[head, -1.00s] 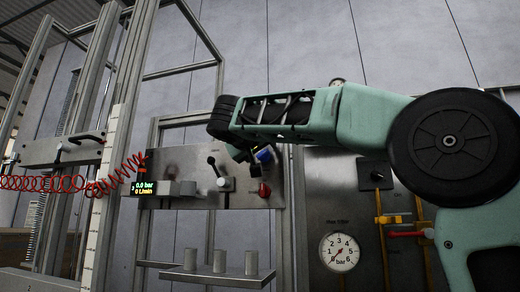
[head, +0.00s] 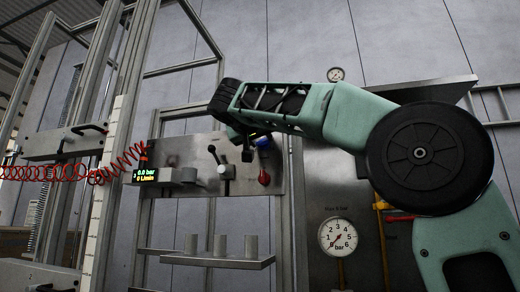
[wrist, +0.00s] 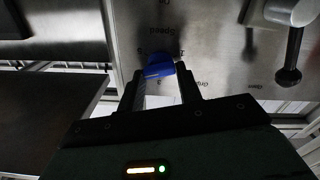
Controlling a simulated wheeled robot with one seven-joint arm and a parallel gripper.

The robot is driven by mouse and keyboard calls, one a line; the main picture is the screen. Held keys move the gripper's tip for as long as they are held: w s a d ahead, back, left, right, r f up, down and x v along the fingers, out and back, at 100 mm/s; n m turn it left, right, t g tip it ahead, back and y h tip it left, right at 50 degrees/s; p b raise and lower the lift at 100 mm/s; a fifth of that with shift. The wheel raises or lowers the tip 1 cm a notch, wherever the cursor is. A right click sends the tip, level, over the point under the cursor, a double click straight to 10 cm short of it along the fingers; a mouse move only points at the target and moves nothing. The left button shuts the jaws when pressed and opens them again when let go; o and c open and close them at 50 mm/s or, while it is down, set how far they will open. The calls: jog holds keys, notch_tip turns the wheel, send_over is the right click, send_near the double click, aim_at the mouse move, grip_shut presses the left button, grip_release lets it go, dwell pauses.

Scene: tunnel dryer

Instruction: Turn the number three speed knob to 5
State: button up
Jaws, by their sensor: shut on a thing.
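The blue speed knob (wrist: 160,68) is on a steel panel, under an upside-down "Speed" label in the wrist view. Digits are printed around it, but they are too small to read surely. A pale mark shows on the knob's near edge. My gripper (wrist: 160,76) is shut on the knob, with one black finger on each side. In the head view the blue knob (head: 263,142) shows at the panel's upper right, partly hidden by my wrist. Whether this is number three cannot be told.
The panel (head: 185,152) also carries a black-knobbed lever (head: 213,150), a red knob (head: 264,178) and a lit display (head: 146,175). A shelf (head: 205,261) with three grey cylinders is below. A pressure gauge (head: 338,237) is at the right. A red coiled hose (head: 60,173) hangs at left.

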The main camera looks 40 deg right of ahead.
jog(key=m+b, duration=0.4)
jog(key=shift+f+m, duration=0.2)
jog(key=shift+m, duration=0.1)
jog(key=shift+s+d+r+m+b, duration=0.1)
jog(key=shift+m+b, duration=0.45)
jog(key=shift+m, duration=0.55)
jog(key=shift+r+m+b, duration=0.1)
jog(key=shift+m+b, duration=0.4)
jog(key=shift+m, duration=0.6)
jog(key=o, duration=1)
jog(key=b+v, duration=0.2)
jog(key=v, duration=1.5)
jog(key=shift+s, duration=0.2)
